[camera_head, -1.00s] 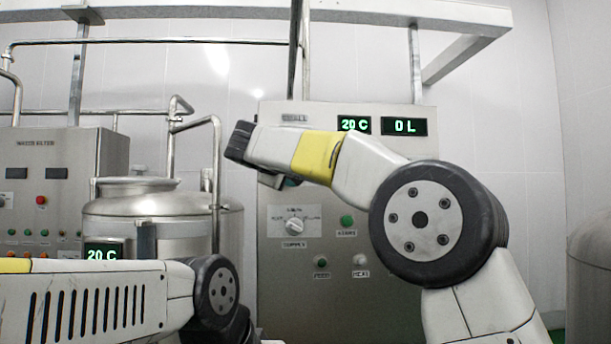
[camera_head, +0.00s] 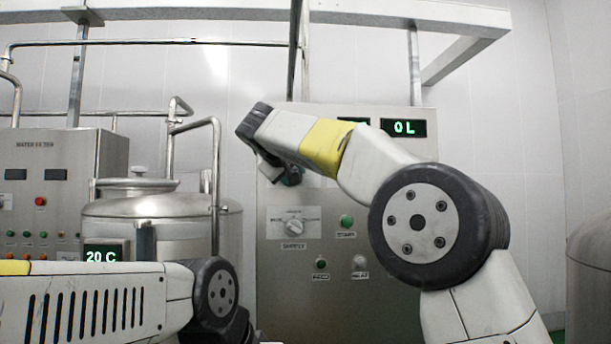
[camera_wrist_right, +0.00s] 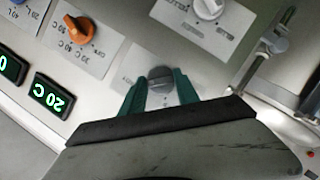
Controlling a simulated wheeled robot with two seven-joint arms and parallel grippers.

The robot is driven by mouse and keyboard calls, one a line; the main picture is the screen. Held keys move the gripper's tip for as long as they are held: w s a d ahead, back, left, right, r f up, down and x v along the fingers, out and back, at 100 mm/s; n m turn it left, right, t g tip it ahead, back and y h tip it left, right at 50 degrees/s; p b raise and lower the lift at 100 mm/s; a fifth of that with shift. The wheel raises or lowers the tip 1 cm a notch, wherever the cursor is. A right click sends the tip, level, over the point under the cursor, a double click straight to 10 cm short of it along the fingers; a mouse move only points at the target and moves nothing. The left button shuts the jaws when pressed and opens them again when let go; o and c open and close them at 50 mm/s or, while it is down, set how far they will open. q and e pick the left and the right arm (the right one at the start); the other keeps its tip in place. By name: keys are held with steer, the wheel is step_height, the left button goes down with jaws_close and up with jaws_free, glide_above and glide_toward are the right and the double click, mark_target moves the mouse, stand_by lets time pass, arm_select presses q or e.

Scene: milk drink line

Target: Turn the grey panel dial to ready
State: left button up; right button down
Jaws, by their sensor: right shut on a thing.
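The grey dial (camera_wrist_right: 160,78) is a dark round knob on a pale label plate on the steel panel in the right wrist view. The two green fingers of my right gripper (camera_wrist_right: 161,84) are shut on it, one on each side. Its setting and the words around it are too small to read. In the head view the right gripper (camera_head: 287,174) is at the panel's upper left, and my wrist and forearm hide the dial. My left arm lies low at the left, and its gripper does not show.
The panel (camera_head: 385,215) also carries a white dial (camera_head: 294,226), a green button (camera_head: 346,221) and a display (camera_head: 403,128) reading 0 L. An orange dial (camera_wrist_right: 76,27) sits beside the grey one. A steel tank (camera_head: 160,208) with pipes stands left of the panel.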

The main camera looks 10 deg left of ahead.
steer(key=shift+f, duration=0.15)
steer(key=c, duration=0.9)
jaws_free()
steer(key=shift+s, duration=0.1)
steer(key=v, duration=0.7)
steer(key=shift+s, duration=0.3)
